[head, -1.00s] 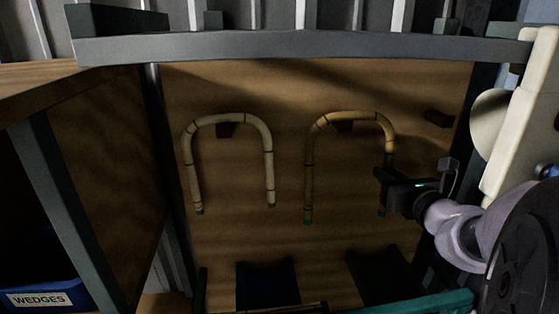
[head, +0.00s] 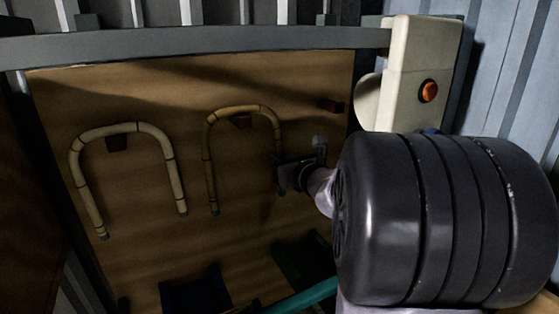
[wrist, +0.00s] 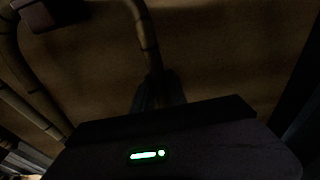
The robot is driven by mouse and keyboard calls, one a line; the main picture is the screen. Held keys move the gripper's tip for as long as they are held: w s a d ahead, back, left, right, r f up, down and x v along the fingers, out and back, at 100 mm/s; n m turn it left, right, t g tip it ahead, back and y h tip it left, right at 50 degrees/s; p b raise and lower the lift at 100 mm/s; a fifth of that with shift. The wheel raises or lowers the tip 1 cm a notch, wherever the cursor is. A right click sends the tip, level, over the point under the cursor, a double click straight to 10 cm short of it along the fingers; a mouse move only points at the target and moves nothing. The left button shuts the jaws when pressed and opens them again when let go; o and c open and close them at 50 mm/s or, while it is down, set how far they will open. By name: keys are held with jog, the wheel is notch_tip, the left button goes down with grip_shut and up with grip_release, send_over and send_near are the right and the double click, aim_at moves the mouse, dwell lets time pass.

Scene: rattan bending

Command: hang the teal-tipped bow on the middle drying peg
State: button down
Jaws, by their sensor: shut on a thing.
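The teal-tipped bow (head: 209,165) is an upside-down U of tan rattan with dark bands, in the middle of the head view. Its crown passes over the middle peg (head: 242,122), a dark block on the wooden board; I cannot tell whether it bears on the peg. Its legs hang down to teal ends. My gripper (head: 283,173) is shut on its right leg, low down. In the wrist view the held leg (wrist: 145,40) runs down into the jaws, which are mostly hidden behind the gripper's housing. A dark peg (wrist: 45,12) shows inside the arch.
A paler bow (head: 167,150) with dark ends hangs at the left peg (head: 117,142). The right peg (head: 332,105) is bare. A grey rail (head: 200,40) crosses above the board (head: 140,260). Blue (head: 195,293) and dark green (head: 300,258) bins stand below.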

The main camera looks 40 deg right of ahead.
jog(key=c, duration=1.3)
grip_release()
jog(key=shift+o, duration=0.2)
jog(key=shift+s, duration=0.2)
jog(key=b+v, duration=0.2)
jog(key=v, duration=1.5)
jog(key=shift+r, duration=0.2)
jog(key=shift+s, duration=0.2)
